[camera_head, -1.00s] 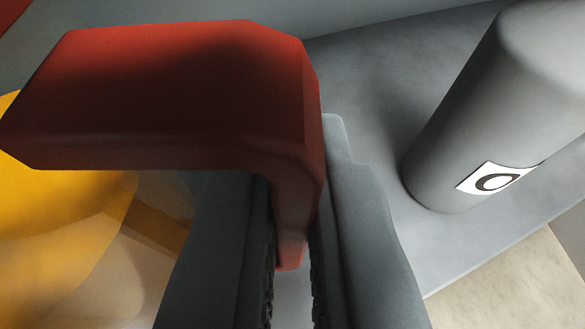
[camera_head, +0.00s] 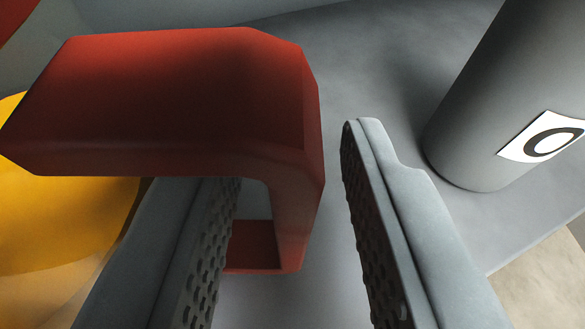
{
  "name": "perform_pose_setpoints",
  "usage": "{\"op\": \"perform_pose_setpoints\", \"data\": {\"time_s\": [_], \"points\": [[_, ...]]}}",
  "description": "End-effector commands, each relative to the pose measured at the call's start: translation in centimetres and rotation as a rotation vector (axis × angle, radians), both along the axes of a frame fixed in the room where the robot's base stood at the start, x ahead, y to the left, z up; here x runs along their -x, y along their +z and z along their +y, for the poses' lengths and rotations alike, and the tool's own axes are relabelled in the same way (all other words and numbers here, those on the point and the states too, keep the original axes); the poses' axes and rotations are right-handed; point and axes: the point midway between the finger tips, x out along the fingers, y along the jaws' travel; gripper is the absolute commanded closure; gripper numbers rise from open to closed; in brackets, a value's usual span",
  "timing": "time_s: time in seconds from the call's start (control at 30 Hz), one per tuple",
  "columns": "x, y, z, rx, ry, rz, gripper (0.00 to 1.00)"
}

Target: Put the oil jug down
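The oil jug shows as a red handle (camera_head: 170,100) with a yellow body (camera_head: 65,225) at the left of the camera_head view. The handle's upright part comes down between the fingers of my gripper (camera_head: 270,215). The fingers are spread wide, with clear gaps to the handle, so the gripper is open around it and not holding it. The left finger covers part of the jug. The jug's base is hidden, so I cannot see its contact with the grey surface (camera_head: 330,70).
A grey cylinder (camera_head: 490,90) with a white label bearing a dark ring stands on the grey surface at the right, close to my right finger. The surface's edge runs along the lower right, with a pale floor beyond. A grey gap lies between handle and cylinder.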

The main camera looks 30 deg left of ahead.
Motion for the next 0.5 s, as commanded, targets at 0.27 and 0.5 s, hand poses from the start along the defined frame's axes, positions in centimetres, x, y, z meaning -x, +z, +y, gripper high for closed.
{"op": "perform_pose_setpoints", "data": {"time_s": [0.27, 0.5], "points": [[0.5, 0.6, -0.3, 0.000, 0.000, -0.001, 0.71], [3.9, 2.0, -2.3, -0.001, -0.001, 0.000, 0.71]]}}
